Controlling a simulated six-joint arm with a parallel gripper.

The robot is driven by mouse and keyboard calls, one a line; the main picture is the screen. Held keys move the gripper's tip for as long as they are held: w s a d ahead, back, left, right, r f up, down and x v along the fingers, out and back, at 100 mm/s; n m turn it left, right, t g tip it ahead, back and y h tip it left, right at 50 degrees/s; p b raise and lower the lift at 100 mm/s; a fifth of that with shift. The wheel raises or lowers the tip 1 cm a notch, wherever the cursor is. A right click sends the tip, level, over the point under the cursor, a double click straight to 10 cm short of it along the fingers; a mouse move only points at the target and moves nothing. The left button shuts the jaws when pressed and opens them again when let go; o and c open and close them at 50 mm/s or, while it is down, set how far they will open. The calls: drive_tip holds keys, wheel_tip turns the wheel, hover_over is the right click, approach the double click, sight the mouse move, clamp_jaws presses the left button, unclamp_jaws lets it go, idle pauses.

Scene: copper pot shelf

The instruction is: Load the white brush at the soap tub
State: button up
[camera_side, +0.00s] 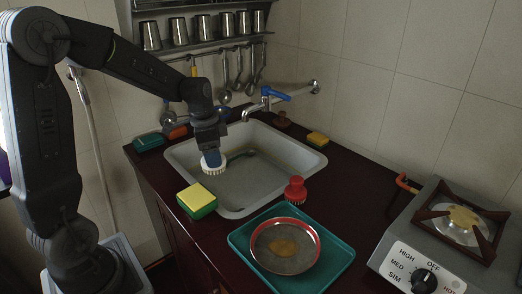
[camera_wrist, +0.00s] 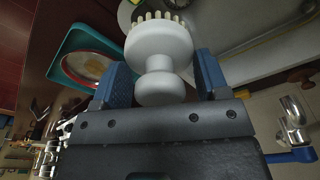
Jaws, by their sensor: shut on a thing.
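My gripper (camera_side: 211,157) is shut on the white brush (camera_side: 214,168), which hangs bristles down over the left part of the sink. In the wrist view the blue fingers of my gripper (camera_wrist: 162,72) stand on either side of the white brush (camera_wrist: 160,48), around its narrow neck and knob. Its pale bristles point away from the wrist. I cannot pick out the soap tub for sure. A pale round rim (camera_wrist: 124,16) shows partly behind the brush in the wrist view, and I cannot tell what it is.
The grey sink (camera_side: 240,196) has a tap (camera_side: 268,100) behind it. A yellow-green sponge (camera_side: 197,200) lies at its front left, a red brush (camera_side: 295,190) at its front right. A teal tray (camera_side: 337,262) bears a soiled pan (camera_side: 298,262). A stove (camera_side: 430,250) stands right.

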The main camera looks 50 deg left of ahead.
drive_tip(key=shift+n, duration=0.8)
drive_tip(key=shift+s+a+f, duration=0.35)
drive_tip(key=shift+s+f, duration=0.6)
drive_tip(key=shift+f, duration=0.2)
drive_tip(key=shift+s+a+f, duration=0.3)
drive_tip(key=shift+s+f, duration=0.7)
drive_tip(key=shift+f, duration=0.2)
drive_tip(key=shift+s+a+f, duration=0.35)
drive_tip(key=shift+s+f, duration=0.6)
drive_tip(key=shift+f, duration=0.2)
drive_tip(key=shift+f, duration=0.6)
drive_tip(key=shift+r, duration=0.15)
wheel_tip(320, 180, up, 7)
